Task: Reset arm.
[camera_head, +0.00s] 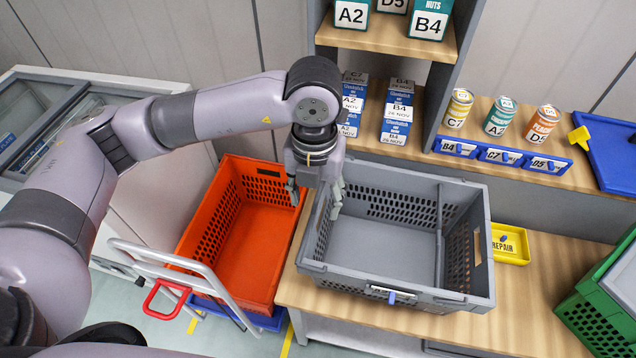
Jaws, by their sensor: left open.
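My left arm comes in from the left and bends down at the wrist. My left gripper (316,196) points downward with its fingers apart and nothing between them. It hangs over the left rim of the grey crate (392,283), near the gap between that crate and the orange tote (212,192). The grey crate stands on a wooden bench and looks empty. The orange tote sits lower, to the left, and also looks empty. My right gripper does not show.
A trolley with a pale handle (165,258) stands by the orange tote. A yellow tray (511,245) and a green crate (597,320) lie to the right. Cans (499,117), labelled cartons (397,112) and a blue label strip (500,156) occupy the shelf behind.

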